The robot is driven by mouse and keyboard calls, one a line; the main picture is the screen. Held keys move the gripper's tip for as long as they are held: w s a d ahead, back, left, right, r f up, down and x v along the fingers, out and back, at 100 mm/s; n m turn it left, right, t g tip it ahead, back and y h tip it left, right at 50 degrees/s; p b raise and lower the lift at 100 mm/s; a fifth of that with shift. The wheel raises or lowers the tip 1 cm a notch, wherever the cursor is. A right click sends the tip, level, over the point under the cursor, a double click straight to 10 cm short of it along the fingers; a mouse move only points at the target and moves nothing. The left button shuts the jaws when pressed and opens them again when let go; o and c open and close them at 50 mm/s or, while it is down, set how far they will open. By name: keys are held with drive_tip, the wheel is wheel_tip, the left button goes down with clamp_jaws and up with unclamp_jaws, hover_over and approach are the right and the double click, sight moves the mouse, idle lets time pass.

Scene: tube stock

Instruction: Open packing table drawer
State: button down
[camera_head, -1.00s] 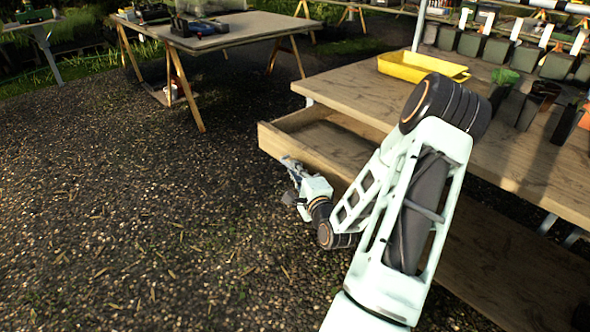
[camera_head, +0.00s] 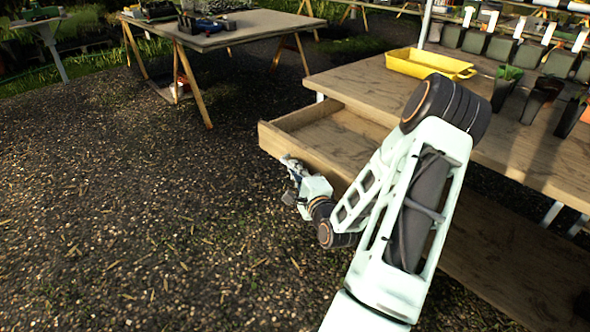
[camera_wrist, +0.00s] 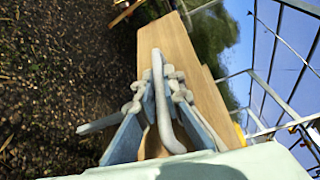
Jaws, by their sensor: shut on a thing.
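The packing table (camera_head: 350,82) stands at the right in the head view. Its wooden drawer (camera_head: 343,137) is pulled partway out from under the tabletop, and its inside shows as empty where visible. My gripper (camera_head: 292,165) is at the drawer's front face. In the wrist view, the drawer front (camera_wrist: 180,55) runs up the middle and my gripper's fingers (camera_wrist: 160,95) are shut on the pale curved handle (camera_wrist: 163,110). In the head view the handle is hidden behind the gripper.
A yellow tray (camera_head: 428,64) and several dark pots (camera_head: 505,90) stand on the packing table. A second table on trestle legs (camera_head: 235,27) stands at the back left. The gravel ground (camera_head: 120,210) left of the drawer is clear.

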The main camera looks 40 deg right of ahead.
drive_tip(key=c, duration=2)
unclamp_jaws()
drive_tip(key=shift+c, duration=0.2)
drive_tip(key=v, duration=0.7)
drive_tip(key=shift+s, duration=0.35)
